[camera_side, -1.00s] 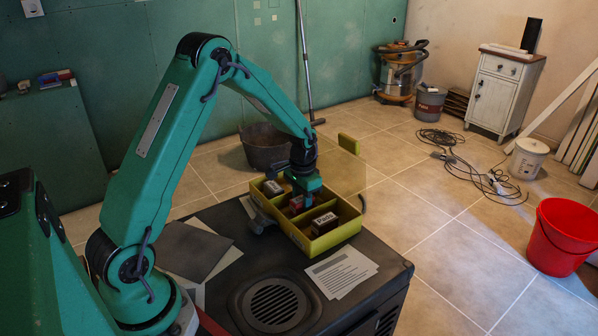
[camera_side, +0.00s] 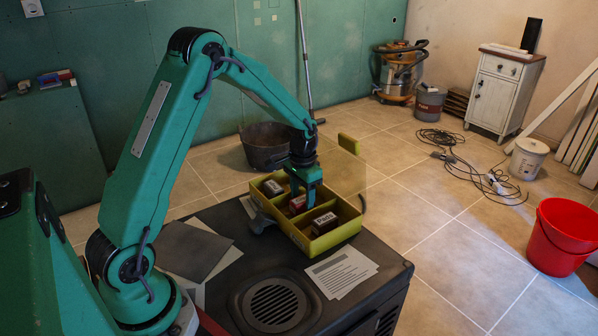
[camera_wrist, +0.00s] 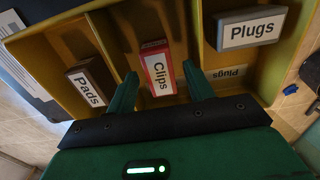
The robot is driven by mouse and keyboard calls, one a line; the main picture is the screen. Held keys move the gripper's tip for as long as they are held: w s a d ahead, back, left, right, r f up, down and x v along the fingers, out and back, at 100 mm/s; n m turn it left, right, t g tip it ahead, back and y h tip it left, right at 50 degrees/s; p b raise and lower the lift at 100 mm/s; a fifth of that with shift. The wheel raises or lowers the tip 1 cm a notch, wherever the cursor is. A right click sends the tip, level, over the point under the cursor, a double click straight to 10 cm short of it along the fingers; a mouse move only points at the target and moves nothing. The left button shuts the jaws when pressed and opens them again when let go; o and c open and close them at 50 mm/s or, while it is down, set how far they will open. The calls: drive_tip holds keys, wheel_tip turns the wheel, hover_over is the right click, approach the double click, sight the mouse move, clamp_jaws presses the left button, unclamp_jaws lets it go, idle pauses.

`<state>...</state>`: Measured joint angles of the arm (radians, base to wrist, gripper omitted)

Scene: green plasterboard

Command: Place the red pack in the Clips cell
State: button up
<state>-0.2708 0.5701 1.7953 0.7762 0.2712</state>
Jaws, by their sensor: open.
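The red pack (camera_wrist: 157,68) with a white "Clips" label lies in the middle cell of the yellow divided box (camera_wrist: 62,50). In the side view the red pack (camera_side: 297,204) shows partly behind my fingers. My gripper (camera_side: 304,196) is open above the middle cell. In the wrist view the fingers of my gripper (camera_wrist: 160,73) stand apart on either side of the pack, with gaps to it. The middle cell's own label is not visible.
A dark "Pads" pack (camera_wrist: 88,84) lies in one end cell, and a grey "Plugs" pack (camera_wrist: 250,29) in the other. Dividers separate the cells. The box (camera_side: 337,237) stands on a dark cabinet top beside white papers (camera_side: 340,272). A clear lid (camera_side: 341,173) stands up behind it.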

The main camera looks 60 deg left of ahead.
sight(302, 201)
wheel_tip(302, 201, up, 10)
drive_tip(key=shift+f, duration=0.15)
idle(0.3)
idle(0.5)
drive_tip(key=s+d+r+t, duration=0.3)
drive_tip(key=s+d+r, duration=0.5)
drive_tip(key=s+r, duration=0.2)
drive_tip(key=s+d+t, duration=0.1)
drive_tip(key=s+d, duration=0.1)
drive_tip(key=s, duration=0.4)
drive_tip(key=s+d+r+t, duration=0.1)
drive_tip(key=s+d, duration=0.1)
drive_tip(key=s, duration=0.4)
drive_tip(key=shift+s+d+r+t, duration=0.25)
drive_tip(key=shift+s+t, duration=0.05)
